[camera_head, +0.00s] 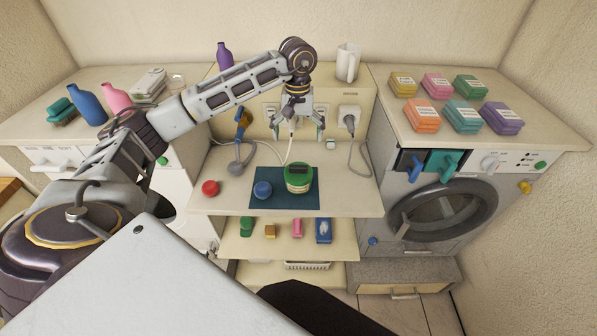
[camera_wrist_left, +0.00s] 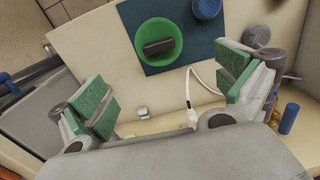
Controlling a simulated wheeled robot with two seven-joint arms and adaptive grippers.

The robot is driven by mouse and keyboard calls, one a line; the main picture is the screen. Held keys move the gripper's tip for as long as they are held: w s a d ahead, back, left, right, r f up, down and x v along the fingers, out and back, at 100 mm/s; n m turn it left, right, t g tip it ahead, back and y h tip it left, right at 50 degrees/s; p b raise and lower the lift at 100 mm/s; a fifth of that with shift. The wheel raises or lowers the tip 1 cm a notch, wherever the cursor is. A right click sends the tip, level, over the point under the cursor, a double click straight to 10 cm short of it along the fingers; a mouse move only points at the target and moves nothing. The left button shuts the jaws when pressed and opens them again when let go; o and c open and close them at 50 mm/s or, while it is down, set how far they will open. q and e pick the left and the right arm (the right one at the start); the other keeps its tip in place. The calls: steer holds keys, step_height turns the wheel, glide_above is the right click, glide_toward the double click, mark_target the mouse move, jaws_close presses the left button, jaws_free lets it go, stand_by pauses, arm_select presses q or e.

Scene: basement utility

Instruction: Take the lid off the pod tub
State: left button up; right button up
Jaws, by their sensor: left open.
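The pod tub (camera_head: 298,184) is a small round tub with a pale wall, standing on a dark teal mat (camera_head: 283,203) on the middle shelf. Its green lid (camera_head: 299,170) with a dark bar handle is on top. In the left wrist view the lid (camera_wrist_left: 146,42) shows from above, with the dark handle (camera_wrist_left: 158,47) across it. My left gripper (camera_head: 297,134) is open and empty, above and behind the tub, apart from it. In the left wrist view its green-padded fingers (camera_wrist_left: 165,95) are spread wide, with the tub beyond them. My right gripper is not in view.
A blue ball-like item (camera_head: 263,189) stands on the mat left of the tub, and a red one (camera_head: 210,188) further left. Cords and plugs (camera_head: 349,118) are behind. A washing machine (camera_head: 441,207) stands right. Small items (camera_head: 297,228) fill the shelf below.

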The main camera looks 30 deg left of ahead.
mark_target(298, 166)
arm_select(q)
steer(key=shift+f, duration=0.15)
steer(key=shift+f+p, duration=0.65)
steer(key=shift+f, duration=3.5)
steer(key=shift+d+f+p, duration=0.1)
steer(key=shift+f+p, duration=0.65)
steer(key=shift+f, duration=1.85)
steer(key=shift+c, duration=0.9)
steer(key=c, duration=1.2)
